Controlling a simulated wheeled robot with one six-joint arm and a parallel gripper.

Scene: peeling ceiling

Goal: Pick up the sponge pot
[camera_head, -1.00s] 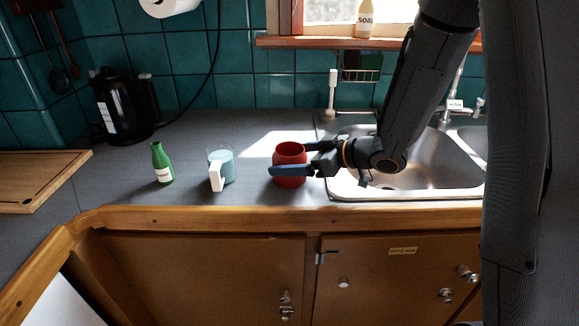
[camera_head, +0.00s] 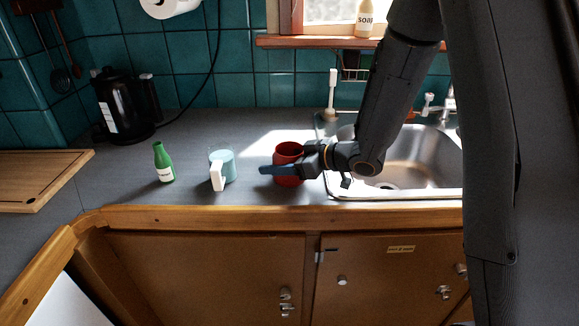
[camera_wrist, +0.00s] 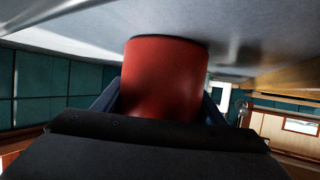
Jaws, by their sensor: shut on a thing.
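The sponge pot, which I take to be the red pot (camera_head: 284,157), stands upright on the grey counter, just left of the sink. My gripper (camera_head: 284,166) reaches in from the right and is shut on it, with one blue finger across its near side. In the wrist view the pot (camera_wrist: 163,75) fills the middle between the two fingers, and its base seems to meet the counter. The far finger is mostly hidden in the head view, and I cannot see what is inside the pot.
The sink (camera_head: 425,158) lies to the right. A soap bottle (camera_head: 365,18) sits on the sill.

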